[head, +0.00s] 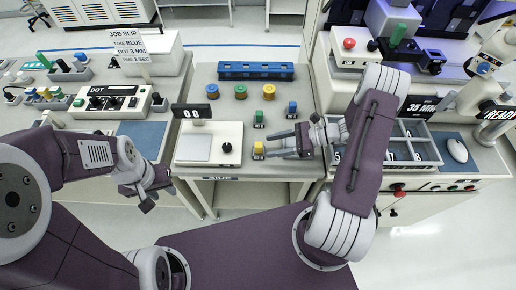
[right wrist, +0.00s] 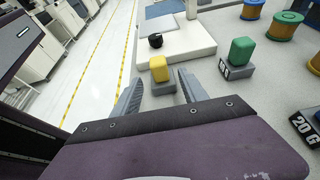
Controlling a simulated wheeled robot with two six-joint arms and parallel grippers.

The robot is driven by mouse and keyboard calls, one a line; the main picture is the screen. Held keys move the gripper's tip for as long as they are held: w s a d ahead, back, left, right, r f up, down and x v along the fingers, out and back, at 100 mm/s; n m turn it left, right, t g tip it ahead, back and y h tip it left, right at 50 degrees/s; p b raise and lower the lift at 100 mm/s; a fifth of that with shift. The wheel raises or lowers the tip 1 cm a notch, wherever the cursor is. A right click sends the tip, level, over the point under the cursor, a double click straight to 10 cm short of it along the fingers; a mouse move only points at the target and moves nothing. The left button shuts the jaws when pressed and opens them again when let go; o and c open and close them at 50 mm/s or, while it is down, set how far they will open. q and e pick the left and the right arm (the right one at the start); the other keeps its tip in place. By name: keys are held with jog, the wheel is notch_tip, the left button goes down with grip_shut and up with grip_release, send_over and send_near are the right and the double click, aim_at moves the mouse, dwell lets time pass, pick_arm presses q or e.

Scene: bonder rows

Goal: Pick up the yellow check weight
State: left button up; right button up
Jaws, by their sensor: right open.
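The yellow check weight (head: 258,147) stands upright on a small grey base near the front edge of the middle table. In the right wrist view the yellow weight (right wrist: 159,68) is straight ahead. My right gripper (head: 272,146) reaches in from the right, low over the table, its fingertips pointing at the weight. In the right wrist view my right gripper (right wrist: 160,92) is open and empty, with the weight's base in line with the gap between the fingertips. My left gripper (head: 150,192) hangs off the table's left front side; its jaw opening is unclear.
A white scale (head: 195,149) with a black knob (head: 227,147) stands close left of the weight. A green weight (head: 258,116) and a blue weight (head: 292,107) stand behind. Several spools and a blue rack (head: 255,71) are further back. A grey divided tray (head: 425,150) is at right.

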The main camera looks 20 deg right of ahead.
aim_at(251, 154)
jog(key=x, duration=0.3)
jog(key=shift+a+p, duration=0.2)
jog(key=shift+p, duration=0.15)
jog(key=p+x, duration=0.1)
jog(key=x, duration=0.4)
jog(key=shift+d, duration=0.1)
jog(key=shift+w+a+f, duration=0.2)
jog(key=shift+a, duration=0.1)
grip_shut()
